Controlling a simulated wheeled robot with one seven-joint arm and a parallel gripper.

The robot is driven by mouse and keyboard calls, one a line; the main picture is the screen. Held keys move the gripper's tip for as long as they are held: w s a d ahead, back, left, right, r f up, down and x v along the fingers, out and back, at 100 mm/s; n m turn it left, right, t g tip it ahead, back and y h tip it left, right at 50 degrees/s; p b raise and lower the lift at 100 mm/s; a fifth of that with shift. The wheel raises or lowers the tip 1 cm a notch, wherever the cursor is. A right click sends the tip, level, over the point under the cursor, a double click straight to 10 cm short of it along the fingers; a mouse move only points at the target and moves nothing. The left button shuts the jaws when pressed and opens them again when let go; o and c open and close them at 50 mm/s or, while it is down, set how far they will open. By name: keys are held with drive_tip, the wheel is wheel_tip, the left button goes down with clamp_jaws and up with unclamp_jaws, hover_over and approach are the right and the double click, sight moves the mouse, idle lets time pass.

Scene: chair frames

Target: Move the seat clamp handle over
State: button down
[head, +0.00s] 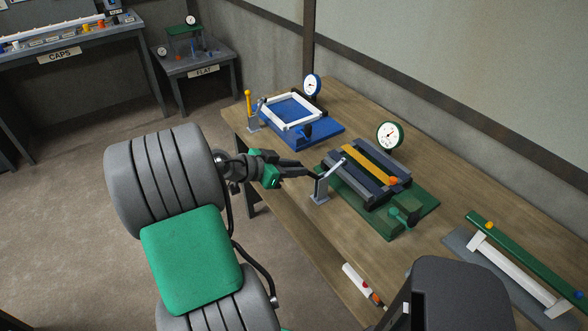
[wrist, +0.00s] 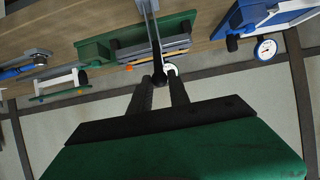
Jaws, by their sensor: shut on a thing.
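The green fixture (head: 425,208) stands on the bench with grey rails and a yellow bar (head: 367,162) across it. A grey clamp (head: 320,188) with a metal arm stands at its near left corner. My gripper (head: 311,173) reaches in from the left and is shut on the clamp's dark handle, which the fingers largely hide in the head view. In the wrist view the grey clamp lever (wrist: 151,25) runs down to a dark end between the fingertips (wrist: 160,83). The green fixture (wrist: 95,50) also shows there, beyond the fingers.
A blue fixture (head: 318,139) with a white frame and a yellow-handled clamp (head: 249,105) stands behind on the bench. A dial gauge (head: 390,134) rises behind the green fixture. A white rail and green bar (head: 520,250) lie at right. Bare bench (head: 340,235) shows in front.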

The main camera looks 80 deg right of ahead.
drive_tip(key=shift+s+d+r, duration=0.85)
drive_tip(key=shift+d+r, duration=0.15)
drive_tip(key=shift+d, duration=0.1)
drive_tip(key=shift+s+d+r+b, duration=0.15)
drive_tip(key=shift+s+d+r, duration=0.1)
drive_tip(key=shift+s+d, duration=0.3)
drive_tip(key=shift+s+d+r+b, duration=0.15)
drive_tip(key=shift+s+d+r, duration=0.05)
drive_tip(key=shift+s+d, duration=0.35)
